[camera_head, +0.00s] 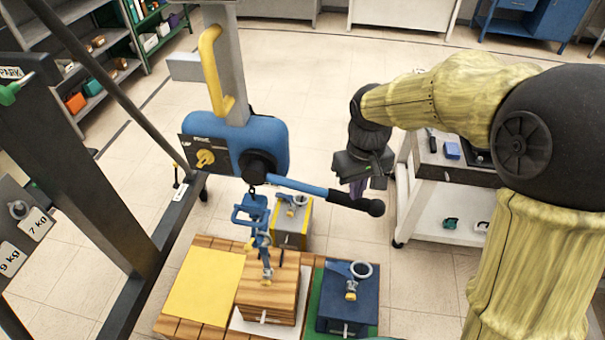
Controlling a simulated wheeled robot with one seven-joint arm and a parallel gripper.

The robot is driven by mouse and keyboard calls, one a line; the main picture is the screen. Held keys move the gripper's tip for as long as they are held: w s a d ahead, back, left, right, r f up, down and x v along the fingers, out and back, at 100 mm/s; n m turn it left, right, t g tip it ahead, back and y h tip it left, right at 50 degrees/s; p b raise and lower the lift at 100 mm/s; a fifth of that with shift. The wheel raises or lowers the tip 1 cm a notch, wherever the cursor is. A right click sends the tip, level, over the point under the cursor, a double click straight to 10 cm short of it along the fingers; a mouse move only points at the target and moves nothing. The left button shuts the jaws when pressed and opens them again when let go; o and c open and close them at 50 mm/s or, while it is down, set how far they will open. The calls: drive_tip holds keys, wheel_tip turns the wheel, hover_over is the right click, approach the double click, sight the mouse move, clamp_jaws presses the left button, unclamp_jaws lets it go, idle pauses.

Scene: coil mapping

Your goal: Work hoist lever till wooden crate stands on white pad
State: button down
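The hoist (238,142) is a blue body on a grey post, with a blue lever (300,186) reaching right to a black grip and round knob. Below it, blue hook gear (253,212) runs down to the top of the wooden crate (266,297). The crate is over the white pad (238,323), whose edges show around its base. I cannot tell whether it touches the pad. My gripper (357,188) points down at the lever's grip end, just above or behind it. Its fingers are small and partly hidden, so contact and opening are unclear.
A yellow pad (203,287) lies bare left of the wooden crate. A dark blue crate (345,304) stands on a green pad (316,299) at right. A grey-yellow crate (297,226) stands behind. A dark frame (85,190) fills the left; a white cart (445,200) is at right.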

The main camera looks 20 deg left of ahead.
drive_tip(key=shift+f, duration=0.3)
drive_tip(key=shift+a+f+b, duration=0.1)
drive_tip(key=shift+f+b, duration=0.45)
drive_tip(key=shift+f, duration=0.35)
drive_tip(key=r+p, duration=0.7)
drive_tip(key=r, duration=0.1)
drive_tip(key=shift+d+r, duration=0.2)
drive_tip(key=shift+f, duration=0.1)
wheel_tip(320, 180, up, 10)
drive_tip(key=a+p, duration=0.2)
drive_tip(key=p, duration=0.6)
drive_tip(key=shift+s, duration=0.2)
